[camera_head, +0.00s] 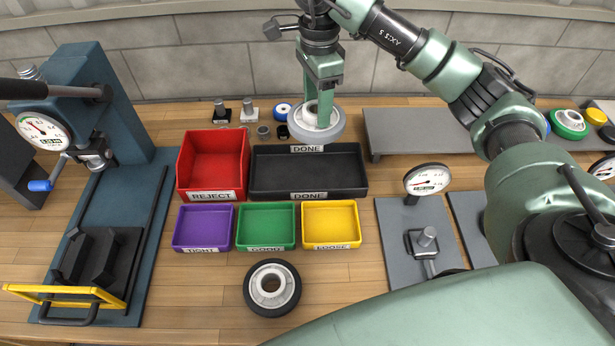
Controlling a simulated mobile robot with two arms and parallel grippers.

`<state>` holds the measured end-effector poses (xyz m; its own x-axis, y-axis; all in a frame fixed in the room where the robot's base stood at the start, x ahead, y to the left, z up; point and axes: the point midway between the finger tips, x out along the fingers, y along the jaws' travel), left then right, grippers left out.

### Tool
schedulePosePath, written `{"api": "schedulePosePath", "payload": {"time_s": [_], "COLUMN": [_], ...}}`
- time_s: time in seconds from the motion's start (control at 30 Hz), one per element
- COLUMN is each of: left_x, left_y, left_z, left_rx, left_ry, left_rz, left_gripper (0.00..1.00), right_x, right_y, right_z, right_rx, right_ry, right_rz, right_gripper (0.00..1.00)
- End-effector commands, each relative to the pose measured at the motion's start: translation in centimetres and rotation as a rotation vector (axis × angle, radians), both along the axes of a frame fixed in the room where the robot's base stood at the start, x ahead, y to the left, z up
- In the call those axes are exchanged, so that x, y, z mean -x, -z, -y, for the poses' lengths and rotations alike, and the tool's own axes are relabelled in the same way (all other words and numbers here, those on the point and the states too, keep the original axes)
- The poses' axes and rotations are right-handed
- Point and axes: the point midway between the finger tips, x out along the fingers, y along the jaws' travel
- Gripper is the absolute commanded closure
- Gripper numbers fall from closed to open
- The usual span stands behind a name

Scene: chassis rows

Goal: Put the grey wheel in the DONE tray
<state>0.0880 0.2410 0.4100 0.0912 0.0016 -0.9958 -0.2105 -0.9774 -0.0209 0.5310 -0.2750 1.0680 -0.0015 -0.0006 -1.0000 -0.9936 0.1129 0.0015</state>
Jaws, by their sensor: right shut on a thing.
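The grey wheel (333,127) is a light grey disc with a pale hub. My right gripper (323,112) is shut on it and holds it at the back edge of the DONE tray, partly covering what lies behind. The DONE tray (262,191) is a wide black tray with DONE labels front and back; its visible inside is empty. I cannot tell exactly how high the wheel is above the tray's back rim. My left gripper is not in view.
A red REJECT tray (183,165) stands left of the DONE tray. Purple (204,247), green (266,246) and yellow (331,243) trays stand in front. A black-tyred wheel (289,291) lies nearer me. A blue press (128,130) stands left, a grey shelf (408,130) back right.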

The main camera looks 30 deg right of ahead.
Motion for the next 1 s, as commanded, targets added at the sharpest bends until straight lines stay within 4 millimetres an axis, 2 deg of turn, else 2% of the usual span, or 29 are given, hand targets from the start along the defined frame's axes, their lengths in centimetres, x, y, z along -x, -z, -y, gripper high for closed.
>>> {"api": "schedulePosePath", "payload": {"time_s": [0.13, 0.33, 0.47, 0.8, 1.0], "left_x": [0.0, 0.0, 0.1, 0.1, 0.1], "left_y": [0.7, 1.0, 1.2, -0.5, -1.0], "left_z": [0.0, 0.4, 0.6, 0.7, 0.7], "left_rx": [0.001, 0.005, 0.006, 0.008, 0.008], "left_ry": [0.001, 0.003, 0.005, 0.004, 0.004], "left_rz": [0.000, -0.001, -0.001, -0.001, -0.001], "left_gripper": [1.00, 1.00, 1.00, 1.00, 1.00], "right_x": [-1.1, -1.6, -1.4, -1.4, -1.6], "right_y": [0.0, 0.8, 3.6, 11.8, 15.0], "right_z": [1.3, 1.9, 1.9, 2.0, 2.0], "right_rx": [-0.001, -0.002, -0.001, 0.001, 0.000], "right_ry": [0.216, 0.335, 0.341, 0.339, 0.338], "right_rz": [0.002, -0.001, -0.006, -0.004, 0.001], "right_gripper": [1.00, 1.00, 1.00, 1.00, 1.00]}}
